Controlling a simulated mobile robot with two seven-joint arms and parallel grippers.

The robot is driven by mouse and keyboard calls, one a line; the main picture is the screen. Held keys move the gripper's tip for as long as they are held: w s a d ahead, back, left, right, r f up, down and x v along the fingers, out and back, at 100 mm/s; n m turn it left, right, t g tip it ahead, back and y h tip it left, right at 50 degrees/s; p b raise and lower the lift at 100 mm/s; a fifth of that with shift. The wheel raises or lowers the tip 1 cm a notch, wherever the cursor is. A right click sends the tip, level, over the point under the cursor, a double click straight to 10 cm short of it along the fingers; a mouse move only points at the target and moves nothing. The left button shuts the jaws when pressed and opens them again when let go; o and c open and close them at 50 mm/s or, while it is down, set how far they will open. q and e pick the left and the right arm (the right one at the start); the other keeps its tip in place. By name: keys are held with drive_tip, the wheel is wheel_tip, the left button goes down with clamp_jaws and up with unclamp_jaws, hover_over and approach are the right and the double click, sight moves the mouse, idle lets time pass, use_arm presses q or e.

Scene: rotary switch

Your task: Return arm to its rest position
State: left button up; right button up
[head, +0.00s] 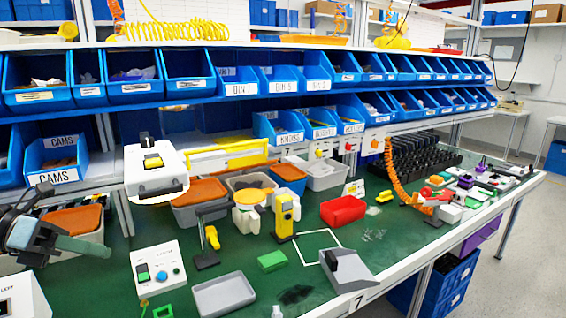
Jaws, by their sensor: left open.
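My left gripper (78,228) is at the left edge of the head view, raised in front of the storage bins. Its jaws are open and I see nothing between them. A white control box (143,255) with a green switch, a blue round knob and a small red light stands on the green bench, right of and below the gripper. The gripper is apart from it. Another white box (135,178) with a black and yellow switch is farther back. My right gripper is not in view.
The green bench (350,255) carries a grey tray (223,296), a green block (272,261), a yellow device (284,214), a red bin (343,210) and a grey wedge-shaped device (345,268). Another white box (22,297) is at the lower left. Blue bins (135,88) line the shelves behind.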

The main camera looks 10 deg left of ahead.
use_arm(q)
drive_tip(key=s+f+n+t+y+p, duration=0.1)
drive_tip(key=s+f+n+t+y, duration=0.35)
drive_tip(key=f+n, duration=0.9)
drive_tip(key=s+f+n+t+y+p, duration=0.1)
drive_tip(key=s+f+n+t+y, duration=0.3)
drive_tip(key=f+n, duration=0.95)
drive_tip(key=s+d+f+n+g+y, duration=0.2)
drive_tip(key=s+d+f+n+g, duration=0.3)
drive_tip(key=s+d+f+n, duration=0.6)
drive_tip(key=s+d+f, duration=0.5)
drive_tip(key=s+d, duration=0.1)
drive_tip(key=d, duration=0.3)
drive_tip(key=shift+s+f+n+p, duration=0.25)
drive_tip(key=shift+s+n+p, duration=0.05)
drive_tip(key=shift+s+n, duration=0.1)
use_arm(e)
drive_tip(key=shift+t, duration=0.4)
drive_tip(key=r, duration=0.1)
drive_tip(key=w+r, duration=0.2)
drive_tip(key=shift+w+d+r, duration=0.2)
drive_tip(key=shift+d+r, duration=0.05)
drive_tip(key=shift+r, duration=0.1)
use_arm(q)
drive_tip(key=shift+a, duration=0.1)
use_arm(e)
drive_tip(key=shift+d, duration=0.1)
